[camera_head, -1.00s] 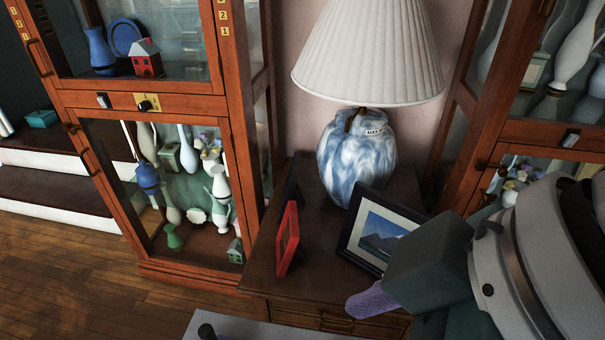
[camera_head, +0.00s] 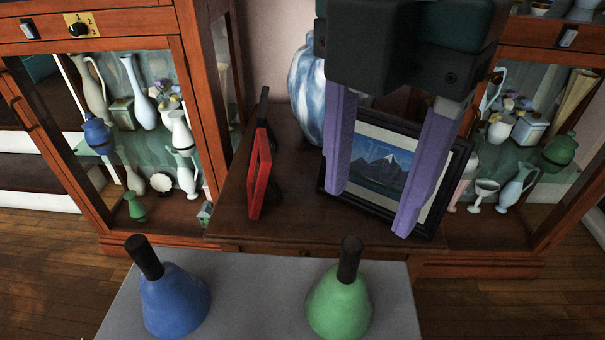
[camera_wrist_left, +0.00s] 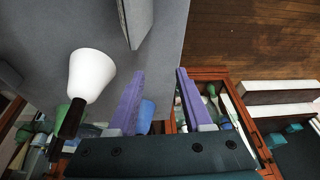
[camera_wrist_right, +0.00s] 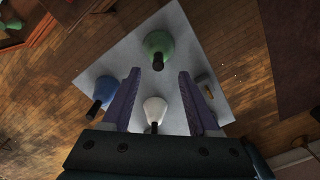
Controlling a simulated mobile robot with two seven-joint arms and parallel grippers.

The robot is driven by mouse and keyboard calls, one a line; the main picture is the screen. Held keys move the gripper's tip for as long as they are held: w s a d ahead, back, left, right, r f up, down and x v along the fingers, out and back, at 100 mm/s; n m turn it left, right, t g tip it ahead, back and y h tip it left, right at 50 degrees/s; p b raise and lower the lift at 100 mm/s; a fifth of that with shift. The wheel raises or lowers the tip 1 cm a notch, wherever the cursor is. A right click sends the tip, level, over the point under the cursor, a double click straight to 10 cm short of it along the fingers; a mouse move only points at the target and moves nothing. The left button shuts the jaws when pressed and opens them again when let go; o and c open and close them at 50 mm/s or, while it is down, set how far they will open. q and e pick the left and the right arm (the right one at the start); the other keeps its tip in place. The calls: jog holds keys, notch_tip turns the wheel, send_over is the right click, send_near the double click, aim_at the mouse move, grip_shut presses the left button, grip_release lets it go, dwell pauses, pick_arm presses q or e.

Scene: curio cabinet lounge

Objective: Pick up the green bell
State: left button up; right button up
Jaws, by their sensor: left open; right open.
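The green bell (camera_head: 340,303) stands upright on a grey surface (camera_head: 258,290), its dark handle up, at the bottom of the head view. My right gripper (camera_head: 371,211) is open and empty, its purple fingers pointing down above and beyond the bell in that view. The right wrist view shows the green bell (camera_wrist_right: 158,42) ahead of the open fingers (camera_wrist_right: 160,72), apart from them. My left gripper (camera_wrist_left: 160,72) is open and empty in its wrist view and does not show in the head view.
A blue bell (camera_head: 175,305) stands left of the green one. A white bell (camera_wrist_right: 155,105) is nearer my right gripper. Behind are a red frame (camera_head: 260,175), a picture frame (camera_head: 385,170), a vase-shaped lamp base (camera_head: 308,90) and glass cabinets.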

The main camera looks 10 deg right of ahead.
aim_at(353, 244)
pick_arm(q)
notch_tip(353, 244, down, 3)
jog(key=b, duration=0.2)
jog(key=shift+b, duration=0.3)
pick_arm(e)
jog(key=f, duration=0.8)
jog(key=shift+s+a+f, duration=0.1)
jog(key=shift+a+f, duration=0.15)
jog(key=shift+a, duration=0.05)
pick_arm(q)
jog(key=shift+r, duration=0.1)
pick_arm(e)
grip_shut()
jog(key=shift+r, duration=0.1)
